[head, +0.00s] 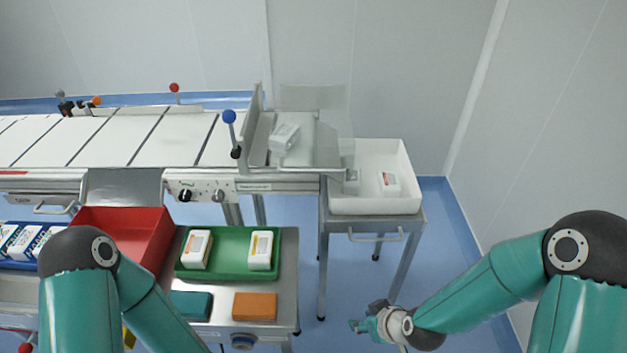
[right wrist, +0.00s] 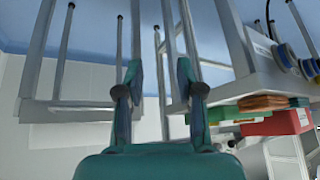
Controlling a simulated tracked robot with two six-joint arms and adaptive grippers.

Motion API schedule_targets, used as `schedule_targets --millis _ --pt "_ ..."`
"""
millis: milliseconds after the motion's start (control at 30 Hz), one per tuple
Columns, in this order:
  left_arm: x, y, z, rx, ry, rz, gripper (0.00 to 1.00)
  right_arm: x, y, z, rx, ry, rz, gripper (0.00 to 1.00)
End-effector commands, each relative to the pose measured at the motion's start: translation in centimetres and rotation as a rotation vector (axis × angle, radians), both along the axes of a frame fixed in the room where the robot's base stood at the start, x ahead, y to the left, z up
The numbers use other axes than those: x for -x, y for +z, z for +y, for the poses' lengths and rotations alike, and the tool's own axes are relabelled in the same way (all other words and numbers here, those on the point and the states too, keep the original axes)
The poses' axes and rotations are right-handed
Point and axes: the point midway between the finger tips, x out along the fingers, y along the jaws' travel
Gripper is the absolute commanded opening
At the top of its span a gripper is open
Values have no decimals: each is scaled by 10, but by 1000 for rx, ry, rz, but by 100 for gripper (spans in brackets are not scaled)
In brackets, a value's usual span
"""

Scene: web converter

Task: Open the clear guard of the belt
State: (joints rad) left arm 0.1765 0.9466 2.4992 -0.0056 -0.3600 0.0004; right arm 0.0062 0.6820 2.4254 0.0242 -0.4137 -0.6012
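The clear guard (head: 331,138) stands around the right end of the white belt (head: 178,137), its faint panes reaching above the belt. A white carton (head: 285,137) sits tilted behind the panes. A lever with a blue knob (head: 229,117) stands at the left of the guard's grey upright plate (head: 249,125). My right gripper (head: 357,326) is low in front, below and right of the guard, well apart from it. In the right wrist view its two fingers (right wrist: 160,75) are apart with nothing between them. My left arm shows at lower left, but its gripper is out of view.
A white bin (head: 408,163) with cartons stands on a metal stand right of the guard. Below the belt are a red tray (head: 153,237), a green tray (head: 222,274) with two cartons, and an orange block (head: 254,306). The blue floor at right is clear.

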Motion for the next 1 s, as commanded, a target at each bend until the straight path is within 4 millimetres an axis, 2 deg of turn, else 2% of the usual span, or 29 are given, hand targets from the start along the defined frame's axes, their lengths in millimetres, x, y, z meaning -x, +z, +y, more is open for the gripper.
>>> schedule_targets --millis 33,100,200,300,400,500,600,667,867,1000 --pt "0 -25 0 0 0 0 40 -29 14 7 61 113 -152 37" --pt "0 -41 0 0 0 0 40 -60 50 17 171 278 -356 37" --pt "0 -62 0 0 0 0 40 -90 108 31 348 472 -632 37" --pt "0 -78 0 0 0 0 40 -104 166 42 528 612 -864 37" --pt "0 -90 0 0 0 0 40 -107 212 50 682 699 -1032 37" --pt "0 -96 0 0 0 0 40 -105 244 54 791 742 -1135 37" --pt "0 -98 0 0 0 -1 40 -105 259 56 850 766 -1184 37" --pt "0 -97 0 0 0 -1 40 -108 262 58 863 771 -1193 37" --pt "0 -96 0 0 0 -1 40 -130 257 67 866 775 -1192 37" --pt "0 -95 0 0 0 -1 40 -155 252 78 865 774 -1191 37"
